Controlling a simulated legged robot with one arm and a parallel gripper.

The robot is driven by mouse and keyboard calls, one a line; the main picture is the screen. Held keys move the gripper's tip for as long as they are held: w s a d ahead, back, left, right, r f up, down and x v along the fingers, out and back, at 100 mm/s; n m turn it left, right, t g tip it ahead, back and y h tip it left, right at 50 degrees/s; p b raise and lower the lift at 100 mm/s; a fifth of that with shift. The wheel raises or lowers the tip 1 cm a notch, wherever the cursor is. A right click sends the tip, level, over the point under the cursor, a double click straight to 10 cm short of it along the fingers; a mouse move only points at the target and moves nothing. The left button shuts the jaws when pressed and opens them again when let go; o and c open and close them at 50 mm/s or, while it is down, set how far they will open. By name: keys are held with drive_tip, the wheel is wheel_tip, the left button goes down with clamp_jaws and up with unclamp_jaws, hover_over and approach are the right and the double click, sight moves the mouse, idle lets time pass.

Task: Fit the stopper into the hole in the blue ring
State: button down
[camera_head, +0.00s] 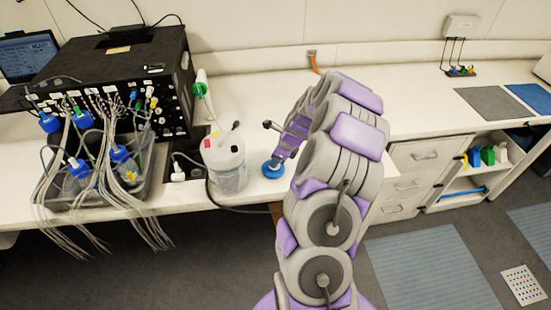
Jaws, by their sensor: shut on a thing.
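The blue ring (273,171) lies on the white bench near its front edge, just right of the clear jug. My gripper (277,160) points down and left, with its tips right over the ring. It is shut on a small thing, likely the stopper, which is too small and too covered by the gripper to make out. The middle of the ring is partly hidden by the gripper, so I cannot tell whether anything sits in the hole or touches it.
A clear jug with a white lid (225,160) stands close left of the ring. A grey tray (150,185) with blue-capped bottles and hanging tubes is further left, before a black box (120,65). The bench (245,100) behind the ring is clear.

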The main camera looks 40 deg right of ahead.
drive_tip(key=shift+a+f, duration=0.2)
drive_tip(key=shift+f, duration=0.05)
drive_tip(key=c, duration=1)
unclamp_jaws()
drive_tip(key=shift+f, duration=0.1)
drive_tip(key=p+v, duration=0.3)
drive_tip(key=v, duration=1.4)
drive_tip(key=shift+d, duration=0.2)
